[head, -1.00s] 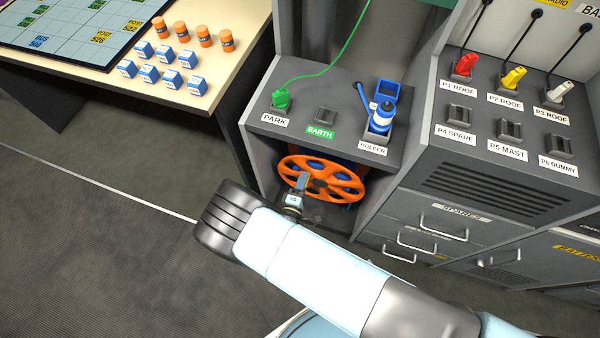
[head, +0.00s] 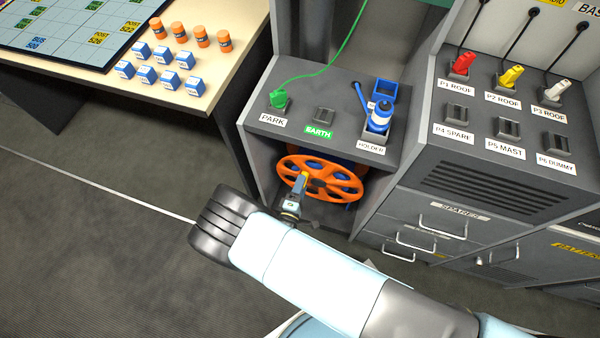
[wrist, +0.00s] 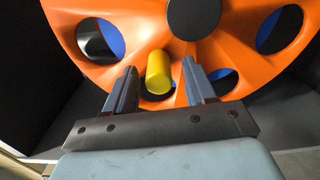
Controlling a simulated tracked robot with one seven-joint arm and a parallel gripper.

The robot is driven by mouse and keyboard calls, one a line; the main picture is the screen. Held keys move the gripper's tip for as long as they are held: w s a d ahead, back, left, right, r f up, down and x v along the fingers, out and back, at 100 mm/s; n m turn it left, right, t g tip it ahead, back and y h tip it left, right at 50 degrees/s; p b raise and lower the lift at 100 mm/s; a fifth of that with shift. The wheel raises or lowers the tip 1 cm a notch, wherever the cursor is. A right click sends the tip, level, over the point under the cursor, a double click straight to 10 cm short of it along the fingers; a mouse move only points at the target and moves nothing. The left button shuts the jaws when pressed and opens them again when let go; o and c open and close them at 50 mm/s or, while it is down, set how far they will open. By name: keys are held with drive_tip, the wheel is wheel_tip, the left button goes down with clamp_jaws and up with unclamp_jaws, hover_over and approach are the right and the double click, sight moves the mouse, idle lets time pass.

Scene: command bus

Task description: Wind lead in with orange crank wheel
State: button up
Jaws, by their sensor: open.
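The orange crank wheel (head: 336,184) stands upright in the open bay under the grey console, with blue showing behind its holes. It fills the top of the wrist view (wrist: 235,50). A yellow crank handle (wrist: 159,73) sticks out from the wheel below its hub. My gripper (wrist: 158,82) is open, with one finger on each side of the yellow handle and a gap to each. In the head view my gripper (head: 300,183) is in front of the wheel's left part, and my arm hides the floor below. The green lead (head: 318,73) runs from a green plug (head: 279,98) at PARK.
A blue and white device (head: 380,115) sits in the HOLDER slot right of the EARTH socket (head: 323,115). A grey cabinet (head: 420,205) with drawers and handles stands close on the right. A table (head: 225,65) with blue blocks and orange cylinders is at the left.

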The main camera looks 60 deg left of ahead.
drive_tip(key=v, duration=1.2)
drive_tip(key=shift+s, duration=0.1)
